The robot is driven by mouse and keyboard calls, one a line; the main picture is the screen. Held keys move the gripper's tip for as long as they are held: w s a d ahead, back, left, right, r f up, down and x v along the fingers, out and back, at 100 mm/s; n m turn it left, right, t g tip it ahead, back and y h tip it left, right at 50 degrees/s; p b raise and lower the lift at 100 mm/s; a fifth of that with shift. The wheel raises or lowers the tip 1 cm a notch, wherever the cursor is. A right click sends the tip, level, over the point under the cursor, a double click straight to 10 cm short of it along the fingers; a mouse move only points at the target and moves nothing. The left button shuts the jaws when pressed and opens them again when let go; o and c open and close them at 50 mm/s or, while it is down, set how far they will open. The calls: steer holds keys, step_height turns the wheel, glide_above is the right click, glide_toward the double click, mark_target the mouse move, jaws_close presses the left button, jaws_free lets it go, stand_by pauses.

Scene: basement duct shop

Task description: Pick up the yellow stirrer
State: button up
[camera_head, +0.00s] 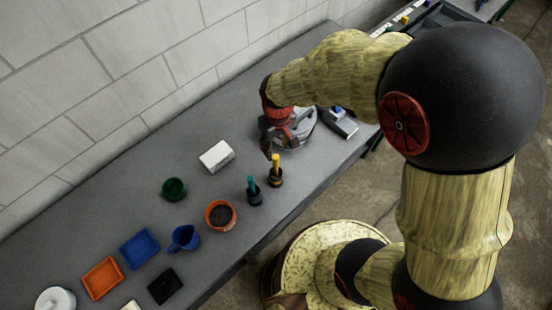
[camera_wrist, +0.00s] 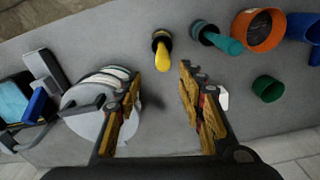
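The yellow stirrer (camera_head: 276,162) stands in a small dark holder (camera_head: 276,178) near the front edge of the bench. In the wrist view the stirrer (camera_wrist: 163,56) lies ahead of the fingertips, a little left of the middle of the gap. My gripper (camera_wrist: 160,78) is open with nothing between its fingers. In the head view my gripper (camera_head: 270,144) is above the bench, just behind and beside the yellow stirrer, apart from it in the wrist view.
A teal stirrer (camera_head: 252,184) in a dark holder stands close to the left. An orange bowl (camera_head: 213,226), blue mug (camera_head: 184,238), green cup (camera_head: 174,189) and white box (camera_head: 216,156) are farther left. A round pale stack (camera_wrist: 92,94) lies beside my gripper. A block wall (camera_head: 120,60) backs the bench.

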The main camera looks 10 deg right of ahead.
mark_target(276, 161)
steer(key=shift+s+a+f+p, duration=0.25)
steer(key=shift+a+p, duration=0.25)
steer(key=shift+p, duration=0.15)
steer(key=shift+f, duration=0.35)
steer(key=f, duration=0.5)
steer(key=f+p, duration=0.1)
steer(key=f, duration=0.1)
steer(key=shift+d+f, duration=0.3)
steer(key=shift+d, duration=0.05)
steer(key=shift+s, duration=0.1)
steer(key=c, duration=0.3)
jaws_close()
